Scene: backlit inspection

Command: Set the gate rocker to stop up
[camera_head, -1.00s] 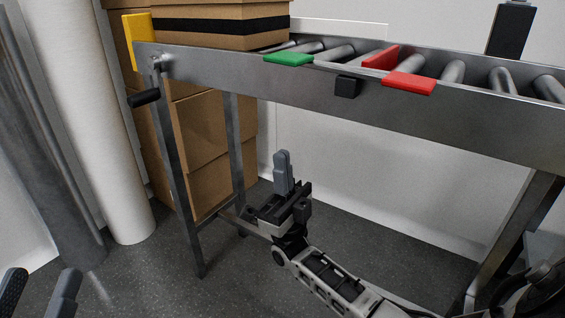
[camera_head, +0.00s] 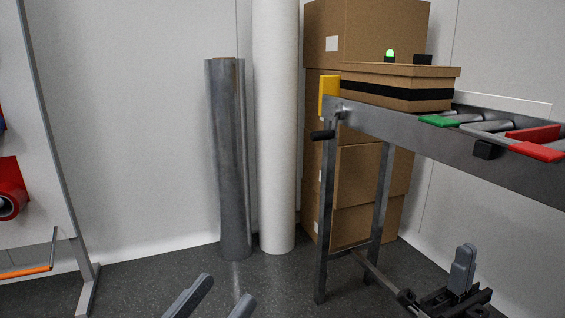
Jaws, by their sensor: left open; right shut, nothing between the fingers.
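The gate rocker shows on the conveyor's near side rail, with a green pad (camera_head: 438,121) at its left end and a red pad (camera_head: 537,151) at its right end. A black block (camera_head: 485,150) sits on the rail below, between the pads. A red plate (camera_head: 535,132) stands among the rollers just behind the red pad; how far it is raised is hard to tell. My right gripper (camera_head: 464,262) is shut and empty, below the conveyor and apart from the rocker. My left gripper (camera_head: 218,294) is open and empty at the bottom edge, far left of the rocker.
A taped carton (camera_head: 392,88) with a lit green dome (camera_head: 390,56) sits at the conveyor's left end, beside a yellow end plate (camera_head: 328,96) and a black handle (camera_head: 322,134). Stacked boxes (camera_head: 365,215) and upright rolls (camera_head: 275,150) stand behind. A rack with red parts (camera_head: 10,188) stands left.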

